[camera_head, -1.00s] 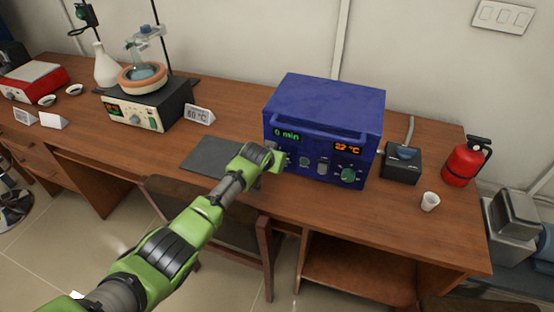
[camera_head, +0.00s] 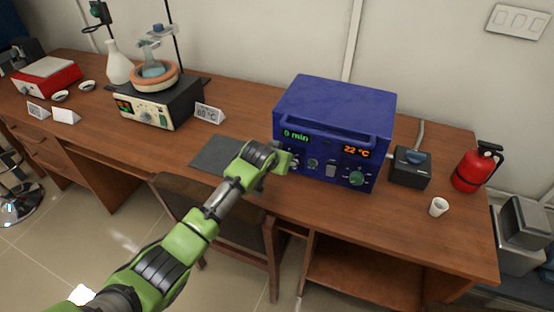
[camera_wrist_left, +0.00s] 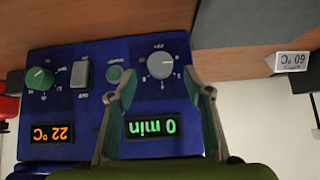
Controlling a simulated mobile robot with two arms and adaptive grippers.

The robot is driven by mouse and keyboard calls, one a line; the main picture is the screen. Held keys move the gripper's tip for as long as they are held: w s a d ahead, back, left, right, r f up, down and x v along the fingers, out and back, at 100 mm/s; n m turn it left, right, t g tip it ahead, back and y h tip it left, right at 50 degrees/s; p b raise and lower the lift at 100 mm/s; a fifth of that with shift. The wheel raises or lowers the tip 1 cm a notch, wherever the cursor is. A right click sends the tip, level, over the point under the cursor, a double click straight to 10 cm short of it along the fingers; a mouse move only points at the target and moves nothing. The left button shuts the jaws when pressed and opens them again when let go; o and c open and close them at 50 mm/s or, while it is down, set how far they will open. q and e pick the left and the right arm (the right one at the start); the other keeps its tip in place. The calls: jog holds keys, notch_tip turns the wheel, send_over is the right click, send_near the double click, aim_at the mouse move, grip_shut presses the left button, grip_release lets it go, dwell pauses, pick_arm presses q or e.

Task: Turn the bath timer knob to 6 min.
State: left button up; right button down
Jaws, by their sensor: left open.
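The blue furnace box (camera_head: 335,105) stands on the bench with a green display (camera_head: 296,136) reading 0 min and an orange display reading 22 °C. In the left wrist view, which is upside down, the grey timer knob (camera_wrist_left: 160,65) sits by the 0 min display (camera_wrist_left: 152,126). My left gripper (camera_wrist_left: 161,78) is open, one finger on each side of the knob in that view; contact cannot be told. In the head view, my left gripper (camera_head: 281,163) is at the box's left front and partly hides the knob. My right gripper is not in view.
A green knob (camera_head: 356,178), a switch and a small green knob share the panel. A dark mat (camera_head: 215,155) lies left of the box. A black device (camera_head: 411,168), white cup (camera_head: 438,207) and fire extinguisher (camera_head: 477,167) stand right. A chair (camera_head: 245,235) is in front.

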pick_arm(q)
jog(key=v, duration=0.7)
jog(key=shift+f, duration=0.1)
